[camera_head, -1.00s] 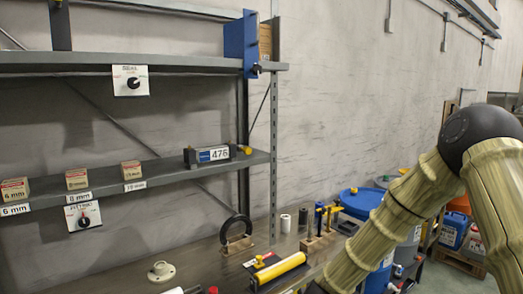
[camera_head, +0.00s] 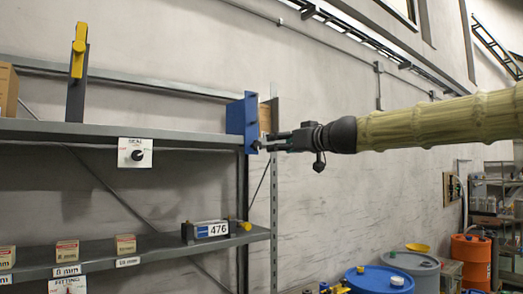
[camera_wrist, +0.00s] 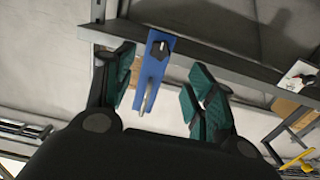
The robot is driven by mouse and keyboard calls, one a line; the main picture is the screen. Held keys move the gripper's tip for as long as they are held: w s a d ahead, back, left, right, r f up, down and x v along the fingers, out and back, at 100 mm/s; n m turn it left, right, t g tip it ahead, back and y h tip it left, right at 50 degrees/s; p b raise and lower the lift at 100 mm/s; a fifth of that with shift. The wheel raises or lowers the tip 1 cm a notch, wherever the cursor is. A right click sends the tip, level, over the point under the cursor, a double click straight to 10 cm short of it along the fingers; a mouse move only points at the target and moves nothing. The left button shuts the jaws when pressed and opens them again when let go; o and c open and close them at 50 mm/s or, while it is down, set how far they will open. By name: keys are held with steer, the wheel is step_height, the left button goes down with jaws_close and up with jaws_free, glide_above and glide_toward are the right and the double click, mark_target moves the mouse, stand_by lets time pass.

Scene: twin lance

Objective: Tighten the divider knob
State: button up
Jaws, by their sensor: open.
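The blue divider (camera_head: 236,119) stands upright at the right end of the upper shelf. Its black knob (camera_head: 256,145) is low on the divider's right edge, partly hidden by my fingertips in the head view. My gripper (camera_head: 268,146) reaches in from the right, level with the knob, its tips close to it. In the wrist view my gripper (camera_wrist: 163,88) is open, with green-padded fingers to the left and right. The blue divider (camera_wrist: 152,74) and black knob (camera_wrist: 160,50) show in the gap between them, near the top. I cannot tell whether the fingers touch the knob.
The upper shelf (camera_head: 120,130) carries a yellow-topped post (camera_head: 78,60). A dial plate labelled SEAL (camera_head: 135,153) hangs below it. The lower shelf (camera_head: 150,250) holds small boxes and a unit marked 476 (camera_head: 205,231). Blue and orange drums stand at lower right.

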mark_target(259, 144)
steer(key=p+x, duration=0.1)
steer(key=x, duration=0.2)
steer(key=p+x, duration=0.1)
steer(key=x, duration=0.3)
steer(key=r+p+x, duration=0.1)
steer(key=x, duration=0.2)
steer(key=shift+w+a+p, duration=0.2)
steer(key=shift+w+p, duration=0.1)
steer(key=shift+w, duration=0.05)
steer(key=c, duration=1)
